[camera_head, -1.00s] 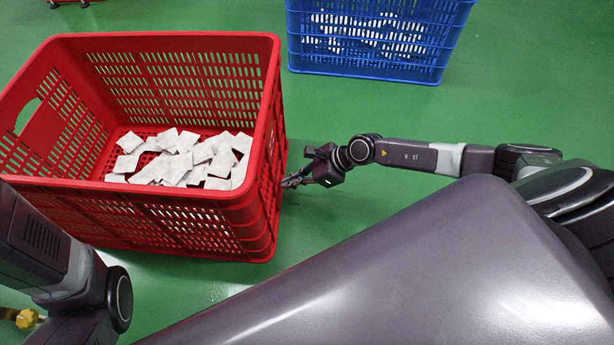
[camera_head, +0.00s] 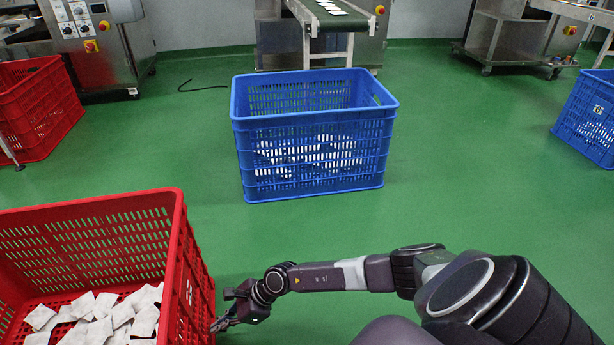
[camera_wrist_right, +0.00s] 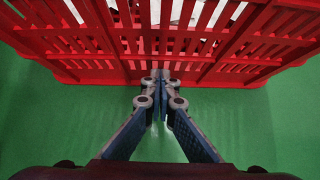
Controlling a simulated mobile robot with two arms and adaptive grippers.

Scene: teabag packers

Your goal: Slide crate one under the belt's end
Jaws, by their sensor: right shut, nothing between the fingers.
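A red crate (camera_head: 190,255) holding white teabags (camera_head: 105,312) stands at the lower left, cut off by the frame. My right gripper (camera_head: 220,326) is at its right wall, low down, shut and empty. In the right wrist view its closed fingertips (camera_wrist_right: 161,77) point at the crate's lower slatted wall (camera_wrist_right: 230,68); whether they touch it I cannot tell. A blue crate (camera_head: 313,192) with white teabags inside stands mid-floor, in front of a green conveyor belt's end (camera_head: 340,22). No marking shows which crate is one. My left gripper is out of view.
A second red crate (camera_head: 40,110) stands at the far left by a grey machine (camera_head: 95,45). Another blue crate (camera_head: 592,118) is at the right edge. A dark cable (camera_head: 203,88) lies on the floor. Green floor is clear around the middle blue crate.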

